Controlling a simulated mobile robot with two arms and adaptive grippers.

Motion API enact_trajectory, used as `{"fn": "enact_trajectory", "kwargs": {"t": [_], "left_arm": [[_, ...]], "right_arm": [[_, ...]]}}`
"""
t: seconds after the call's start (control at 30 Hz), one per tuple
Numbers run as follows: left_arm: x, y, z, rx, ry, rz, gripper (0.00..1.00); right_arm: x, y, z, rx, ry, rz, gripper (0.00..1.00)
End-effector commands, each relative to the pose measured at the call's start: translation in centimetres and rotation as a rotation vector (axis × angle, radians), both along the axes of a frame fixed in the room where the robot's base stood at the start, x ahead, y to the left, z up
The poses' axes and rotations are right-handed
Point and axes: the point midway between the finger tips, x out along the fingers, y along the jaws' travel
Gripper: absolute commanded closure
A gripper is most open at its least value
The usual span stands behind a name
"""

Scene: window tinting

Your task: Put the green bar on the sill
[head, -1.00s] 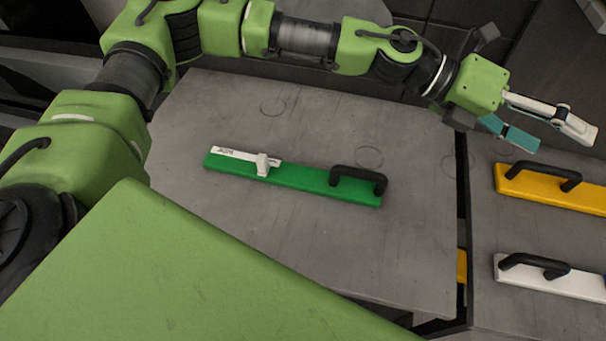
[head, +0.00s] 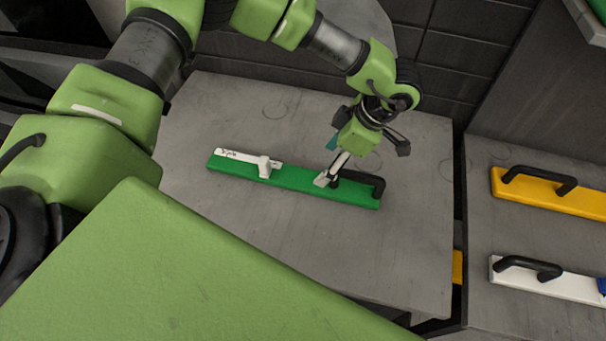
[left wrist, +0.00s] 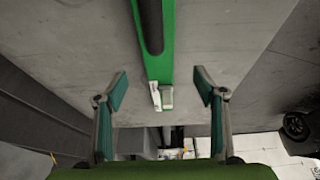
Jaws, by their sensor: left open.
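The green bar (head: 225,167) lies flat on a grey table in the head view. It has a black handle (head: 372,184) near its right end and a white strip with a small white block (head: 264,167) near its left end. My left gripper (head: 327,163) is open over the right half of the bar, close to the handle; it holds nothing. In the left wrist view, the green bar (left wrist: 168,40) runs between the two open teal-padded fingers (left wrist: 160,85), apart from both. I cannot make out a sill for certain. My right gripper is out of view.
A yellow bar (head: 590,202) and a white bar (head: 560,284), each with a black handle, lie on another grey surface at right. A dark gap (head: 460,200) separates it from the grey table (head: 250,250). The table around the green bar is clear.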

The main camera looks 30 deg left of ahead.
Motion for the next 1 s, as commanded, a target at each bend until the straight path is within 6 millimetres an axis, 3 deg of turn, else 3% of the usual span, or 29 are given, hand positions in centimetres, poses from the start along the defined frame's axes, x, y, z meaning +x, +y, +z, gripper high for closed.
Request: {"fn": "enact_trajectory", "kwargs": {"t": [0.2,0.47,0.7,1.0], "left_arm": [[-0.4,1.3,-3.2,-0.002,0.002,0.001,0.36],[-0.4,1.8,-5.0,-0.002,0.003,-0.001,0.36],[-0.3,2.8,-8.4,-0.003,0.003,0.000,0.36],[-0.3,3.0,-9.1,-0.004,0.001,0.000,0.36]], "right_arm": [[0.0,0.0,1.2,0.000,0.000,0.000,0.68],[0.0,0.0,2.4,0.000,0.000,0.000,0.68],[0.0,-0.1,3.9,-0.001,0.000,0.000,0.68],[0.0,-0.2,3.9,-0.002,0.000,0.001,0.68]]}}
